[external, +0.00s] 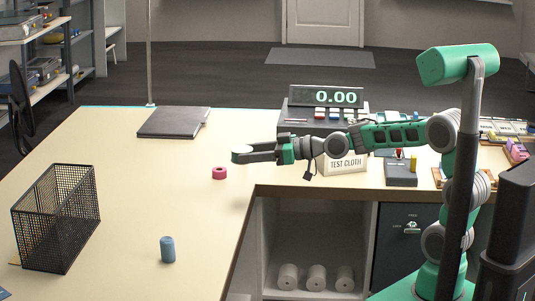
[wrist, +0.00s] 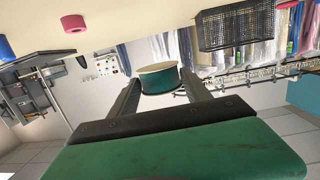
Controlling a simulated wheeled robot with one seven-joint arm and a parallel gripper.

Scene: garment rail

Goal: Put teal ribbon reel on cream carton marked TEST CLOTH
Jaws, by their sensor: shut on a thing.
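The teal ribbon reel (wrist: 158,80) shows a pale top and a teal side between my two fingers in the wrist view. My gripper (external: 244,154) is shut on it, above the cream table in the external view, where the reel's pale top (external: 241,148) shows at the fingertips. The cream carton marked TEST CLOTH (external: 345,165) stands to the right, near the table's front edge and under my forearm in the picture. My arm hides the carton's upper part. The carton cannot be made out in the wrist view.
A pink reel (external: 219,172) lies just left of my gripper. A blue reel (external: 168,249) and a black mesh basket (external: 55,225) stand at the front left. A dark folder (external: 174,122) lies farther back. A display reading 0.00 (external: 325,98) stands behind my arm.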

